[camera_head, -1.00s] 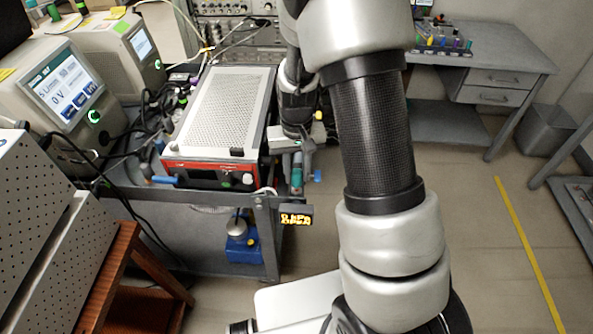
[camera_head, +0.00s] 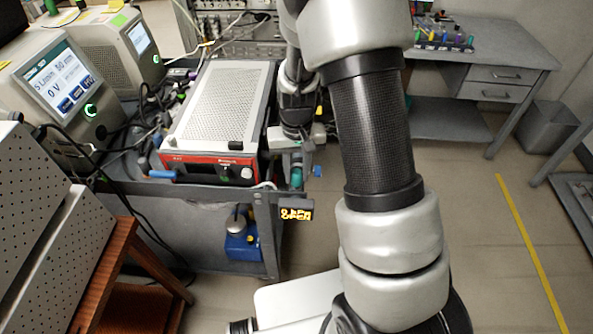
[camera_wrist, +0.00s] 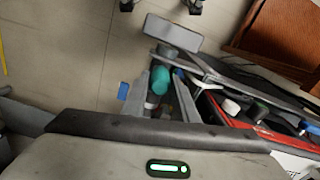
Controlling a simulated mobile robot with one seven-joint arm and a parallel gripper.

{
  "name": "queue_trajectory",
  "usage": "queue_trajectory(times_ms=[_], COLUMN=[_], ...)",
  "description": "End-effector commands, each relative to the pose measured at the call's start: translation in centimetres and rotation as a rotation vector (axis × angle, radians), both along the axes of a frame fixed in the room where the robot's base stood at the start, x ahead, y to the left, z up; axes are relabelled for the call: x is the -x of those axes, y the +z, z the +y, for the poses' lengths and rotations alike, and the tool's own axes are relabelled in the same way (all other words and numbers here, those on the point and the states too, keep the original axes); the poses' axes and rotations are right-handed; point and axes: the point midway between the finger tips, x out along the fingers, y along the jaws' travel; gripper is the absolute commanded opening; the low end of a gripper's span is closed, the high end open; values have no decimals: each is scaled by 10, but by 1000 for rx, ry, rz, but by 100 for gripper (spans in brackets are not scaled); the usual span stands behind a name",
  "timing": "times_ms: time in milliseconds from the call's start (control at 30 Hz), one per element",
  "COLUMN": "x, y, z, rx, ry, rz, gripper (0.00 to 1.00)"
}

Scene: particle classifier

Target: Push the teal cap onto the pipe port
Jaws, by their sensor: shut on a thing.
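The teal cap (camera_wrist: 160,79) shows between the fingertips of my gripper (camera_wrist: 164,88) in the wrist view. My gripper is shut on it. In the head view the teal cap (camera_head: 296,177) is small, just below my gripper (camera_head: 291,152), at the front right corner of the cart. A dark grey round part (camera_wrist: 167,50) lies just past the cap's far end in the wrist view. I cannot tell whether this is the pipe port, or whether the cap touches it.
A red-fronted instrument with a perforated top (camera_head: 219,112) stands on the cart, close left of my gripper. A blue part (camera_head: 318,170) sits right of the cap. Open floor lies to the right.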

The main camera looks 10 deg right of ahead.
Motion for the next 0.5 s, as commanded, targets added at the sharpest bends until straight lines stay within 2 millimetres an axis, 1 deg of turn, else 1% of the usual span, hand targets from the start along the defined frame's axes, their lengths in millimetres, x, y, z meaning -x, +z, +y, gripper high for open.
queue_trajectory(times_ms=[133,167,200,267,300,500], x=[1,1,1,1,1,0], y=[-6,-5,-4,-4,-4,-4], z=[0,0,0,0,0,0], rx=[0,0,0,0,0,0], ry=[0,0,0,0,0,0], rz=[2,2,2,1,1,1], gripper=[5,30,37,47,48,48])
